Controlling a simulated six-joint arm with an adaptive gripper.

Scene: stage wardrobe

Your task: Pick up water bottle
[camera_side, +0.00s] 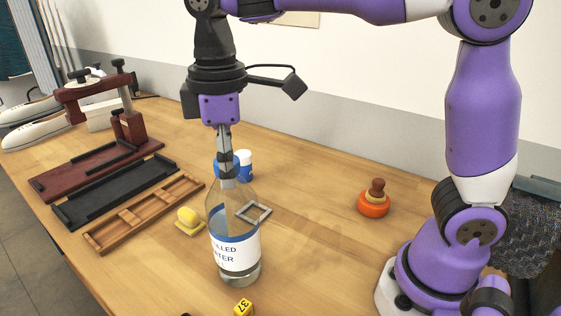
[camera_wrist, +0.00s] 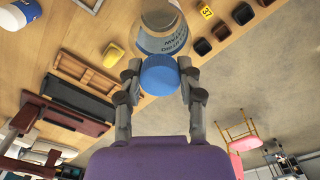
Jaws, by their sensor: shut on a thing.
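The water bottle (camera_side: 222,222) is clear, with a blue cap and a white and blue label reading partly "WATER". It stands roughly upright at the middle of the wooden table in the side view; I cannot tell whether its base touches the table. My gripper (camera_side: 225,168) points down from above and is shut on the blue cap. In the wrist view my gripper's fingers (camera_wrist: 159,82) close on both sides of the blue cap (camera_wrist: 159,72), with the bottle body beyond it. The fingers partly hide the cap in the side view.
A yellow block (camera_side: 188,217) and a grey frame (camera_side: 256,212) lie near the bottle. Wooden (camera_side: 140,217) and dark (camera_side: 117,194) trays lie left. An orange-based object (camera_side: 374,205) stands right. A yellow marker (camera_side: 242,307) is in front.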

